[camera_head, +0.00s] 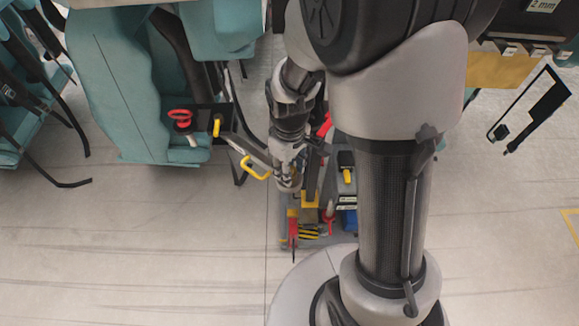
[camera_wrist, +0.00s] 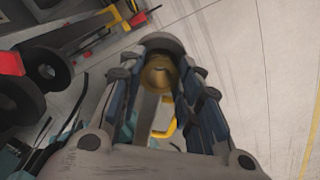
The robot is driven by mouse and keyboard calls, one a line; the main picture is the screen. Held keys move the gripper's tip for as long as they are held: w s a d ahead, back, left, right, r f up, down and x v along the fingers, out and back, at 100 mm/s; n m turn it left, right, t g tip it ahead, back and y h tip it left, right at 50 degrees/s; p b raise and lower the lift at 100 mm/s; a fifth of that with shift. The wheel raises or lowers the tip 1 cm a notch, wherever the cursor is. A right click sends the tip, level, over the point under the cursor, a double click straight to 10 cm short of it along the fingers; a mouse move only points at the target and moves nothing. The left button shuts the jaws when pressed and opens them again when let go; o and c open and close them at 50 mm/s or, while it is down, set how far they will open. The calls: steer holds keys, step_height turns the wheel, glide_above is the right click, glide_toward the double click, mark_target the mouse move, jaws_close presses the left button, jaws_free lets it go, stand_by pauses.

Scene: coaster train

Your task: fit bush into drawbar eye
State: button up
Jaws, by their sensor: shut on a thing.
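My gripper (camera_head: 288,180) hangs at the end of my arm, left of the arm's column in the head view. In the wrist view my gripper (camera_wrist: 163,62) has its two fingers closed in on a round brass-coloured piece, which looks like the bush (camera_wrist: 158,76). A dark grey curved rim arches over the far side of it; I cannot tell whether this belongs to the bush or to something beyond. The drawbar eye cannot be made out for certain in either view, and any contact with it is hidden.
A yellow handle (camera_head: 256,168) stands just left of my gripper. Tools and a yellow-black striped block (camera_head: 309,233) lie below it. The floor in front is mostly clear.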

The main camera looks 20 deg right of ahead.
steer(key=shift+f, duration=0.2)
steer(key=o, duration=1.1)
steer(key=shift+r, duration=0.1)
step_height(320, 180, up, 12)
steer(key=p, duration=0.3)
steer(key=s+r+m+t, duration=0.4)
steer(key=s+r+m, duration=0.2)
steer(key=s+r, duration=0.6)
steer(key=s, duration=0.3)
steer(key=shift+r+t, duration=0.3)
steer(key=shift+r, duration=0.05)
